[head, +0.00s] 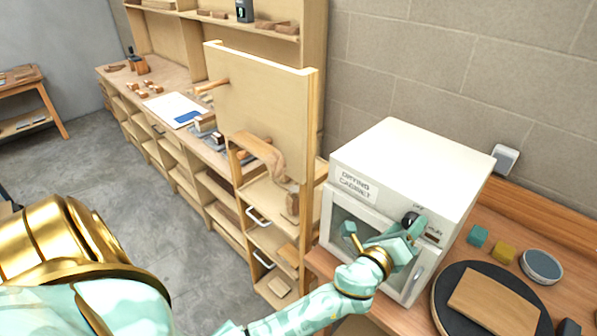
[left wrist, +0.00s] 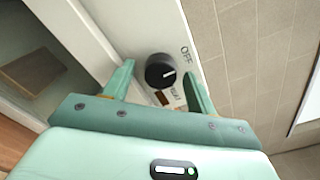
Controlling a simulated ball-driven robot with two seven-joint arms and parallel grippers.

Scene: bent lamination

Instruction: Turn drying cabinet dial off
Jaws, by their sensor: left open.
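The drying cabinet (head: 410,170) is a white box with a labelled front and a window door, standing on the wooden bench at the right. Its black round dial (head: 409,218) is at the upper right of the front. My left gripper (head: 408,229) is open in front of the dial. Its fingers (left wrist: 158,78) flank the dial, one on each side; contact cannot be told. My right gripper is out of view.
A dark round turntable (head: 448,298) with a wooden board (head: 493,303) lies right of the cabinet. Teal (head: 478,236) and yellow (head: 502,253) blocks and a round tin (head: 541,266) sit behind it. A wooden shelf unit with an upright panel (head: 255,105) stands left of the cabinet.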

